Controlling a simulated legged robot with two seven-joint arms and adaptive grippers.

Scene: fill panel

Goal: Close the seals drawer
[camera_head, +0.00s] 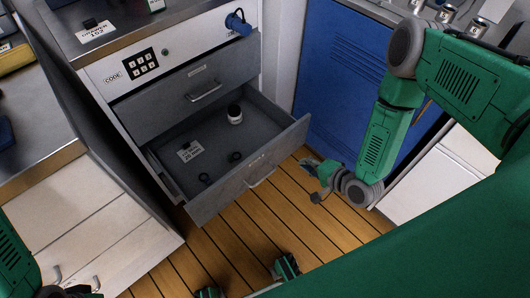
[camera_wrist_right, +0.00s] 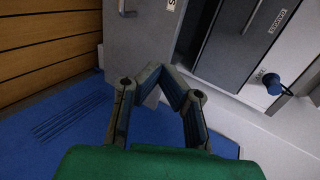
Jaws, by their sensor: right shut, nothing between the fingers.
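The seals drawer (camera_head: 222,200) is the lower drawer of the grey cabinet and stands pulled out, with a handle on its front. Inside lie a small white card, dark rings and a white jar with a dark top. Its front panel (camera_wrist_right: 138,40) also shows in the right wrist view, with a partly cut-off label. My right gripper (camera_head: 312,166) is shut and empty, to the right of the drawer front and apparently apart from it. Its fingertips (camera_wrist_right: 163,76) come together in the right wrist view. My left gripper (camera_head: 75,292) is cut off at the bottom left; its fingers are unclear.
The upper drawer (camera_head: 190,92) is shut; its label reads GAUGES in the right wrist view. A keypad (camera_head: 139,67) and a blue knob (camera_head: 238,23) are on the cabinet front. A blue panel (camera_head: 340,75) stands right. Wooden floor (camera_head: 235,245) lies clear before the drawer.

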